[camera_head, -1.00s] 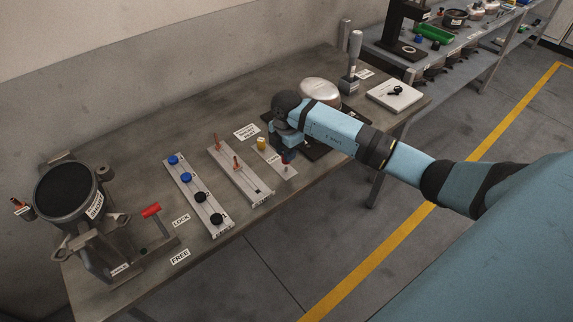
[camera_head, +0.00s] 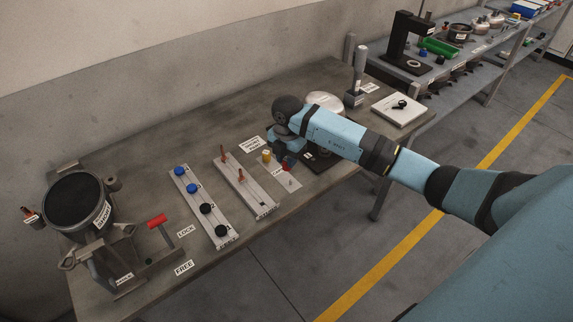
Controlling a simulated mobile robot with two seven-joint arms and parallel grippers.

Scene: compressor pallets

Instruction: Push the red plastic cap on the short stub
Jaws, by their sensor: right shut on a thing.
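My right gripper (camera_head: 288,163) is at the end of the blue arm that comes in from the right. It points down over the workbench and is shut on a small red piece (camera_head: 289,161), which looks like the red cap. My gripper hides much of it. The silver compressor (camera_head: 325,102) on a dark pallet is just behind my right forearm and partly covered by it. I cannot make out the short stub; the arm may hide it. My left gripper is not in view.
Beside the gripper is a light plate with a yellow cap (camera_head: 267,155) and a small pin. Further left are a rack with blue and black caps (camera_head: 207,208), a rack with copper-coloured tubes (camera_head: 246,186), and a dark pot fixture with a red-handled lever (camera_head: 157,221).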

